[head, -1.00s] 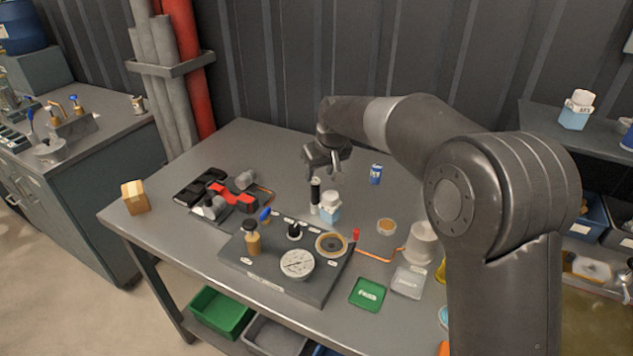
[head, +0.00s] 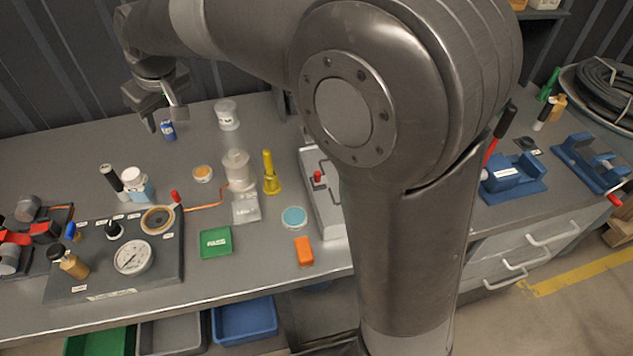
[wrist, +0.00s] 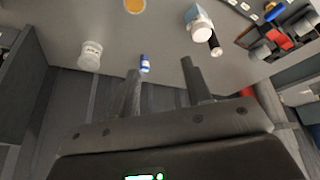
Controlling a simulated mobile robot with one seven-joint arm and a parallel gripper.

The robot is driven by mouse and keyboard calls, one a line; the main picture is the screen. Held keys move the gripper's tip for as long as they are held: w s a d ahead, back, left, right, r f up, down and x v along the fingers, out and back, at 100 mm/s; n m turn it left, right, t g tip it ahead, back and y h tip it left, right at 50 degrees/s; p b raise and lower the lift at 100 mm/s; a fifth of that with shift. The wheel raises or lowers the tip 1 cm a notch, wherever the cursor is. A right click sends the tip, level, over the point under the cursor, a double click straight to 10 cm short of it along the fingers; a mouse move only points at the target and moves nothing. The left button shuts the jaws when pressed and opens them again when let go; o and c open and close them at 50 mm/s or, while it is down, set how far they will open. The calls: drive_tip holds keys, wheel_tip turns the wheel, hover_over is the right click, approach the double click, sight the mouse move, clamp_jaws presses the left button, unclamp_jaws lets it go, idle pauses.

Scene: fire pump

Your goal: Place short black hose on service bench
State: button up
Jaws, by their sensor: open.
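A coiled black hose (head: 604,88) lies on a round tray at the far right of the head view, cut off by the picture edge. I cannot tell whether it is the short hose. A long grey workbench (head: 205,285) fills the left and middle; which surface is the service bench is not marked. My gripper (head: 161,112) is open and empty above the bench's back part, far from the hose. In the wrist view, my gripper (wrist: 160,72) has its fingers apart, with a small blue can (wrist: 144,63) on the bench beyond them.
A gauge board (head: 110,270), a white cup (head: 238,170), a yellow cone-like piece (head: 270,175) and a green tray (head: 215,242) crowd the bench. Blue vises (head: 512,175) stand right of my arm. Bare bench shows around the blue can (head: 168,130).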

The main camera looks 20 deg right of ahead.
drive_tip(key=s+d+m+h, duration=0.1)
drive_tip(key=s+d+m, duration=0.2)
drive_tip(key=s+d, duration=0.6)
drive_tip(key=s+d+r+m+t+h, duration=0.1)
drive_tip(key=s+d+m, duration=0.2)
drive_tip(key=s+d, duration=0.6)
drive_tip(key=d, duration=0.7)
drive_tip(key=shift+d, duration=0.3)
drive_tip(key=shift+o, duration=0.4)
drive_tip(key=s+d+f+m, duration=0.2)
drive_tip(key=s+d+f, duration=0.1)
drive_tip(key=s, duration=0.4)
drive_tip(key=shift+d+f+t+h, duration=0.2)
drive_tip(key=shift+d+t+h, duration=0.15)
drive_tip(key=shift+d, duration=0.25)
